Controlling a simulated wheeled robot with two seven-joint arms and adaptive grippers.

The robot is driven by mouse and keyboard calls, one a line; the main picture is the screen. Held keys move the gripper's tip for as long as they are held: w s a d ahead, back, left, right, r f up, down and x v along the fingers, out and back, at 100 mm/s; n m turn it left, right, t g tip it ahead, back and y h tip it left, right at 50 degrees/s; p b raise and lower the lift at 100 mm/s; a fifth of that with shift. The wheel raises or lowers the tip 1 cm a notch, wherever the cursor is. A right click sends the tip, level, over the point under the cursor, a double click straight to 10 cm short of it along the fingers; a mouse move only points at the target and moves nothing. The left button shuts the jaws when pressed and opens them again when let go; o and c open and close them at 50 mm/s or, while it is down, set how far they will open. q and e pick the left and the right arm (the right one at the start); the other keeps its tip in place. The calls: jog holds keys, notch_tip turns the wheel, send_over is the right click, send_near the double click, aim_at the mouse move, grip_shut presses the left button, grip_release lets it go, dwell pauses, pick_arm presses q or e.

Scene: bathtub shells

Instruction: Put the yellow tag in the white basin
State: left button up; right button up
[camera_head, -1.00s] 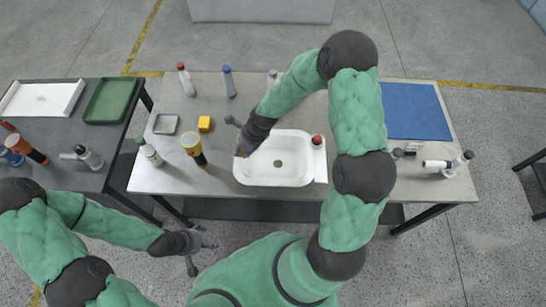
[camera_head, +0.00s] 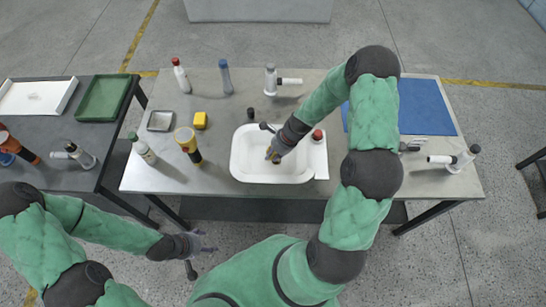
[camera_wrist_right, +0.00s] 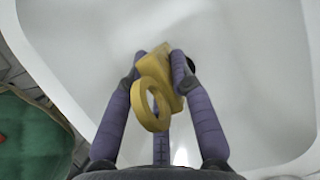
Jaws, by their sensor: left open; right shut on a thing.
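The white basin (camera_head: 241,160) sits on the middle table and fills most of the right wrist view (camera_wrist_right: 245,70). My right gripper (camera_head: 273,154) is over the basin's interior, pointing down. Its purple fingers are shut on the yellow tag (camera_wrist_right: 152,100), which has a ring on its near side. In the head view the tag is mostly hidden by the gripper. The tag's height above the basin floor is hard to tell. My left gripper (camera_head: 203,244) is open and empty, in front of the table's near edge at left.
A yellow block (camera_head: 201,121), a small grey tray (camera_head: 160,121), a yellow-and-black torch (camera_head: 187,143) and several bottles stand left of the basin. A red-capped item (camera_head: 317,135) is at the basin's right edge. A blue mat (camera_head: 424,107) lies right, a green tray (camera_head: 103,98) on the left table.

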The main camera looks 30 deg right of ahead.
jog(key=shift+w+f, duration=0.1)
jog(key=shift+f, duration=0.6)
jog(key=shift+f, duration=0.1)
jog(key=o, duration=0.9)
jog(key=shift+o, duration=0.2)
jog(key=shift+d+r, duration=0.2)
jog(key=shift+r, duration=0.3)
jog(key=p+v, duration=0.2)
jog(key=v, duration=0.9)
jog(key=shift+p, duration=0.35)
